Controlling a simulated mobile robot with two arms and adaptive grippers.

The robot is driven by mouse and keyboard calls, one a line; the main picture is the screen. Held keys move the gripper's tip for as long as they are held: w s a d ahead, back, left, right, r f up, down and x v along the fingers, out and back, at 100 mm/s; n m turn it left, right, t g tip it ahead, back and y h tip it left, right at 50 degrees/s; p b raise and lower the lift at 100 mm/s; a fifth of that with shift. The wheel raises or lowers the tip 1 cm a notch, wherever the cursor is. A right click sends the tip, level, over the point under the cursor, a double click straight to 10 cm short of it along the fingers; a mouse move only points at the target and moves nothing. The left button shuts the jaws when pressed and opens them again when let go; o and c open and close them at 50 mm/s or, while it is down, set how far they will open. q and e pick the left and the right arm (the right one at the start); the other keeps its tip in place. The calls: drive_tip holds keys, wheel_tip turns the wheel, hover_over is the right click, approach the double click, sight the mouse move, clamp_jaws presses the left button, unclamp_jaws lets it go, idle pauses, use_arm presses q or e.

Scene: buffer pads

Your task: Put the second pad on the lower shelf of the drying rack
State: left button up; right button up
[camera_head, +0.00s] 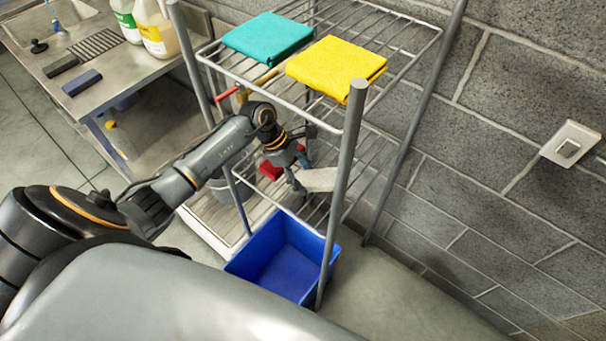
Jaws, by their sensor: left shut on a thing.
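The drying rack (357,131) is a metal wire rack with an upper and a lower shelf. My left gripper (297,182) reaches in between the shelves and is shut on a whitish pad (319,180), held at the lower shelf (375,160). I cannot tell whether the pad touches the wires. A red item (270,171) lies beside the gripper, partly hidden by it. A teal folded cloth (268,37) and a yellow folded cloth (336,67) lie on the upper shelf. My right gripper is not in view.
A blue bin (285,257) stands on the floor below the rack's front. A steel counter (95,45) at the left holds bottles (155,28) and dark blocks (82,82). A grey block wall with a switch (570,144) bounds the right. Rack posts stand close to my arm.

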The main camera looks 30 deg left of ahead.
use_arm(q)
drive_tip(key=shift+f, duration=0.15)
drive_tip(key=o, duration=1.2)
drive_tip(key=shift+c, duration=0.2)
drive_tip(key=w+b+v, duration=0.1)
drive_tip(key=b+v, duration=0.1)
drive_tip(key=v, duration=0.5)
drive_tip(key=shift+s+r, duration=0.45)
drive_tip(key=shift+s, duration=0.05)
drive_tip(key=shift+a, duration=0.1)
